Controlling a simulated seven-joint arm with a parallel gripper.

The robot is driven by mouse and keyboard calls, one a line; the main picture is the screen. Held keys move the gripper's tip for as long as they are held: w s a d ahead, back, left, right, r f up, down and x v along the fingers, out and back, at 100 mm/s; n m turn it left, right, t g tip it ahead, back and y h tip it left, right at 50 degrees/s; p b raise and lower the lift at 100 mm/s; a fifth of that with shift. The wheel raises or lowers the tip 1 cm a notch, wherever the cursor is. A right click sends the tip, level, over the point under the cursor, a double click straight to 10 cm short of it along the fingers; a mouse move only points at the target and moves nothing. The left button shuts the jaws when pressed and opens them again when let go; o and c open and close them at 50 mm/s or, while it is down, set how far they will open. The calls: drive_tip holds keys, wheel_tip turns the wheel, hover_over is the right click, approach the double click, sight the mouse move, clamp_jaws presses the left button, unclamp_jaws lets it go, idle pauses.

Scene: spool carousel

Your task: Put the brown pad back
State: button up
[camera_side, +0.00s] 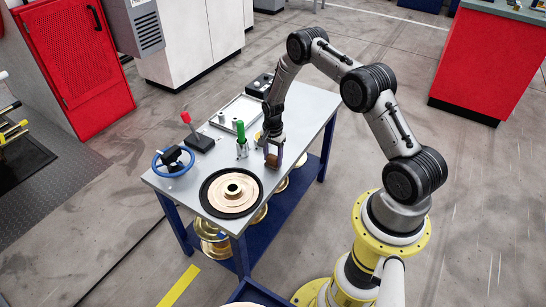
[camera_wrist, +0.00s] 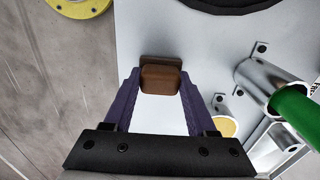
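The brown pad (camera_wrist: 160,80) is a small rounded block at the tips of my gripper (camera_wrist: 160,85), with a darker brown part at its far side. The purple fingers reach both sides of the pad and appear shut on it. In the side view, my gripper (camera_side: 273,158) is low over the right edge of the grey table, pointing down, with a bit of brown showing between its fingers. I cannot tell whether the pad touches the table. No clearly empty place for the pad can be made out.
A green-handled tool (camera_side: 240,132) stands in a metal holder left of my gripper. A short round cup (camera_wrist: 226,126) is close to the right finger. A black disc with a copper-coloured spool (camera_side: 222,202), a blue handwheel (camera_side: 160,166) and a red lever (camera_side: 187,118) occupy the table.

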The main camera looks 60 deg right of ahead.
drive_tip(key=o, duration=0.4)
wheel_tip(320, 180, up, 12)
wheel_tip(320, 180, up, 12)
drive_tip(key=n+t, duration=0.1)
drive_tip(key=n, duration=0.2)
hover_over(273, 156)
drive_tip(key=a, duration=0.5)
drive_tip(key=s+a+r+n+t, duration=0.1)
drive_tip(key=s+a+r+n, duration=0.15)
drive_tip(key=r, duration=0.35)
drive_tip(key=s+a+r+n+t, duration=0.1)
drive_tip(key=s+a+r+n, duration=0.15)
drive_tip(key=a+r, duration=0.2)
drive_tip(key=s+a+r+n+t, duration=0.1)
drive_tip(key=s+a+r+n, duration=0.1)
drive_tip(key=s, duration=0.5)
drive_tip(key=s+a+r+n, duration=0.3)
drive_tip(key=s+a+n, duration=0.1)
drive_tip(key=s, duration=0.4)
drive_tip(key=s+a+r+n+t, duration=0.1)
drive_tip(key=s+a+r+n, duration=0.2)
drive_tip(key=s, duration=0.4)
drive_tip(key=shift+s+r+n+t, duration=0.15)
drive_tip(key=shift+n+t, duration=0.15)
drive_tip(key=shift+n, duration=0.2)
